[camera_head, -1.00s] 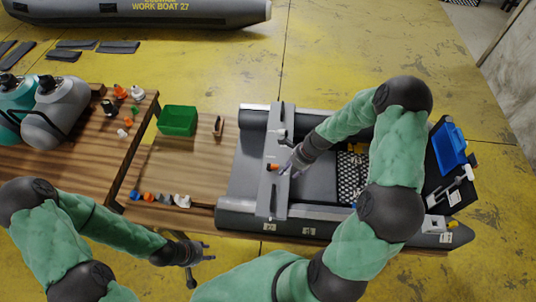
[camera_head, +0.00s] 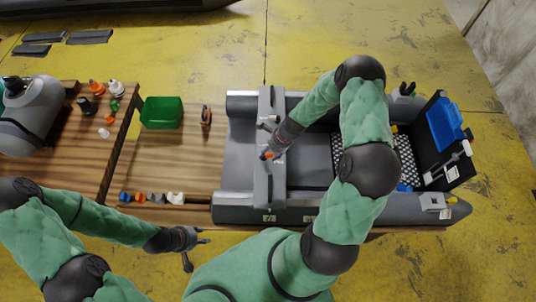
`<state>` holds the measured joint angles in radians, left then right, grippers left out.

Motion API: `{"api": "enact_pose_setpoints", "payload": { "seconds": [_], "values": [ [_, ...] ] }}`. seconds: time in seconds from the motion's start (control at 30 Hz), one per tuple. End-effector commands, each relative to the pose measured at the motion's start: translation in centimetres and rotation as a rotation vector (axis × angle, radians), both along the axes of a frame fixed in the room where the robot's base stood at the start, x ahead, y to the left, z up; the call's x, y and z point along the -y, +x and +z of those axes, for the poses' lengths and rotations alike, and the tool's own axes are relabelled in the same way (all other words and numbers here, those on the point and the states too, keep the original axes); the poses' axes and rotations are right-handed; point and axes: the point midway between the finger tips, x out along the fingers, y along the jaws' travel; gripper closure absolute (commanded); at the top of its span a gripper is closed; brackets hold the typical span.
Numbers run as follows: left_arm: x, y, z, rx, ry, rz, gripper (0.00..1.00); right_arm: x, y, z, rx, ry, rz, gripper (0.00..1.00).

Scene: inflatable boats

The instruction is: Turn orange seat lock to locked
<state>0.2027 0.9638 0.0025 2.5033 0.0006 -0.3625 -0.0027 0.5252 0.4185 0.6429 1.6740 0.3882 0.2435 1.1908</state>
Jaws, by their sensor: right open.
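The orange seat lock (camera_head: 265,155) is a small orange piece on the grey seat bench (camera_head: 270,190) that lies across the grey inflatable boat (camera_head: 235,207). My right gripper (camera_head: 270,154) is open at the lock, its fingers close around or beside it; I cannot tell whether they touch. The gripper and wrist hide part of the lock, so its turned position is unclear. My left gripper (camera_head: 196,250) hangs off the table's front edge, empty and with its fingers apart.
A green bin (camera_head: 161,112) and a small brown-handled item (camera_head: 206,116) stand left of the boat. Several small coloured caps (camera_head: 150,198) line the table's front edge. A grey tank (camera_head: 28,115) stands far left. A blue item (camera_head: 445,120) sits at the boat's right end.

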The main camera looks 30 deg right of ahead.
Motion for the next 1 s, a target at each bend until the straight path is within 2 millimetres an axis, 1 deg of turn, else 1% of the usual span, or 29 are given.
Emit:
{"api": "enact_pose_setpoints", "payload": {
  "seconds": [0.03,0.17,0.47,0.5,0.57,0.6,0.63,0.67,1.0],
  "values": [
    [0.0,0.0,-0.17,0.0,0.0,0.0,0.6,-0.18,0.11,-0.52,0.0,0.0,0.001,0.48],
    [0.0,0.01,-0.27,0.0,0.0,0.0,0.6,-0.44,0.19,-1.11,-0.001,0.001,0.002,0.48],
    [0.0,0.0,-0.25,0.0,0.0,0.0,0.6,-0.44,0.24,-1.19,0.0,0.0,0.001,0.48],
    [0.0,0.0,-0.25,0.0,0.0,0.0,0.6,-0.44,0.24,-1.18,0.0,0.0,0.001,0.6],
    [0.0,0.01,-0.25,0.0,0.0,0.0,0.6,-0.44,0.24,-1.18,0.0,0.0,0.001,0.77],
    [0.0,0.01,-0.25,0.0,0.0,0.0,0.6,-0.44,0.24,-1.18,0.0,0.0,0.001,0.88],
    [0.0,0.01,-0.25,0.0,0.0,0.0,0.6,-0.44,0.24,-1.18,0.0,0.0,0.0,0.96],
    [0.0,0.01,-0.25,0.0,0.0,0.0,0.6,-0.43,0.24,-1.17,0.0,0.0,0.0,1.0],
    [0.0,0.01,0.02,0.0,0.0,0.0,0.6,-0.33,0.33,-1.1,0.001,-0.001,0.029,1.0]
  ]
}}
